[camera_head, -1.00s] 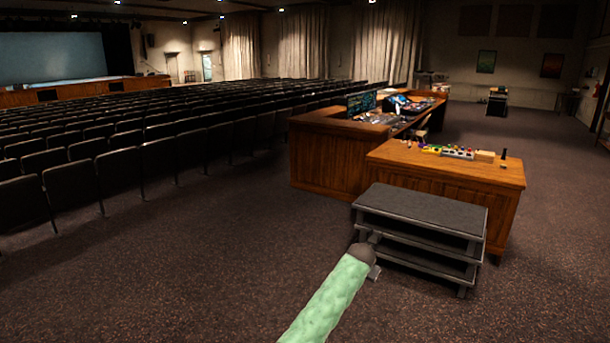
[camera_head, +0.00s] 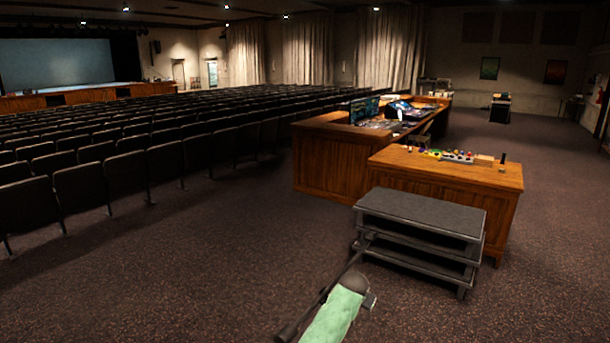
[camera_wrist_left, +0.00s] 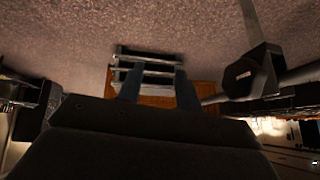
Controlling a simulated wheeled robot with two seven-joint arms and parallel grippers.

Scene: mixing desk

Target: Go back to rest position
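My left gripper (camera_wrist_left: 157,75) shows in the left wrist view. Its two dark fingers stand apart with nothing between them. Beyond the gap are the grey step unit (camera_wrist_left: 150,55) and the wooden desk front, seen upside down. In the head view, a green-sleeved arm part of mine comes in from the bottom edge, with a dark rounded end in front of the steps. A thin dark rod runs beside it; I cannot tell what it belongs to. No gripper fingers can be made out in the head view. My right gripper is not seen.
The grey step unit (camera_head: 422,215) stands against the small wooden desk (camera_head: 435,178), which carries several small coloured items. A mixing desk (camera_head: 330,160) stands behind it. Rows of dark seats (camera_head: 124,173) fill the left. Carpet (camera_head: 200,270) is clear at front left and right.

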